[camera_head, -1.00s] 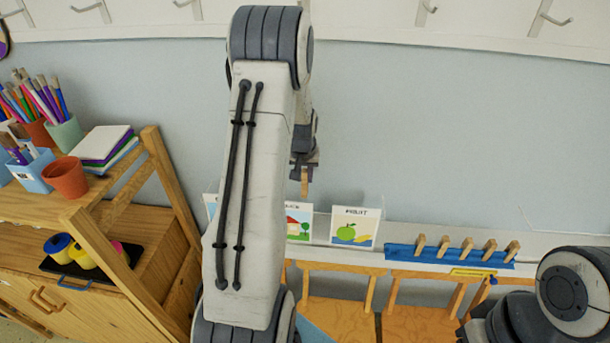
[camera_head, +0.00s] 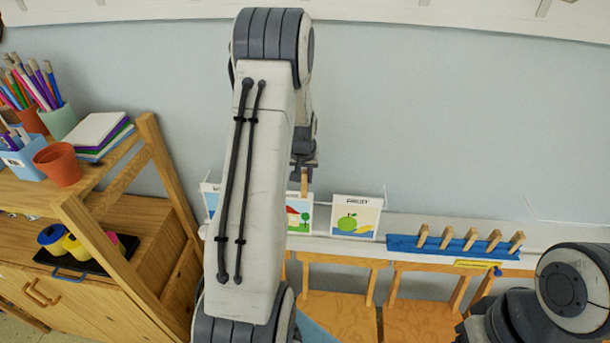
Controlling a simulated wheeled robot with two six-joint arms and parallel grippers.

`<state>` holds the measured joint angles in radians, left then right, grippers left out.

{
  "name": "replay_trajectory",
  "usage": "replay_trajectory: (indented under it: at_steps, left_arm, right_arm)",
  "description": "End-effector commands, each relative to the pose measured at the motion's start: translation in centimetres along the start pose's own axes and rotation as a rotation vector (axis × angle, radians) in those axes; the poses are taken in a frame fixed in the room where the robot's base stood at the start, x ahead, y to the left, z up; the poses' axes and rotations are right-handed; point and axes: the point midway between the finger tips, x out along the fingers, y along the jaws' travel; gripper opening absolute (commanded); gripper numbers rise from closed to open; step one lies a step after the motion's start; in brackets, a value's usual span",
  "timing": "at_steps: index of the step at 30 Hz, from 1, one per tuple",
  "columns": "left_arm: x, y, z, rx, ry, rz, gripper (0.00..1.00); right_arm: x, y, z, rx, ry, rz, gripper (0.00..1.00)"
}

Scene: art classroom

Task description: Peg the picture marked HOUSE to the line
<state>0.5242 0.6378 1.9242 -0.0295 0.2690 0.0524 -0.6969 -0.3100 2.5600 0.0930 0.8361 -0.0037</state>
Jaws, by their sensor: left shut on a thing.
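The house picture (camera_head: 299,216), a white card with a red-roofed house and green tree, stands on a pale ledge (camera_head: 400,225) against the wall. My left arm hides its left part and most of its lettering. My left gripper (camera_head: 303,172) is shut on a wooden peg (camera_head: 304,187), which points down at the card's top edge. I cannot tell whether they touch. Several more pegs (camera_head: 447,238) stand in a blue rack (camera_head: 405,244) on the right. I cannot make out the line. My right arm shows at the lower right, its gripper out of view.
A fruit picture (camera_head: 356,217) stands right of the house picture; another card (camera_head: 211,200) is mostly behind my left arm. A wooden shelf (camera_head: 165,175) with pots, brushes and paper fills the left. The wall above the rack is clear.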

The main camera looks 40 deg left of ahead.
Motion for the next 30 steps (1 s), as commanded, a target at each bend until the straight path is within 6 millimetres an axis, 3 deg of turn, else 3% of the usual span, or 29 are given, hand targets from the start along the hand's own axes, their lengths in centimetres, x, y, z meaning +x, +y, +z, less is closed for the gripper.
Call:
replay_trajectory:
  at_steps: [15, 30]
  left_arm:
    - [2.4, 0.0, 1.1, 0.000, 0.004, 0.000, 0.00]
    - [2.6, 0.0, 1.1, 0.000, 0.005, 0.000, 0.00]
  right_arm:
    - [2.2, 0.2, 0.1, 0.004, 0.000, 0.000, 0.50]
    - [2.3, 0.2, 0.1, 0.004, 0.000, 0.000, 0.50]
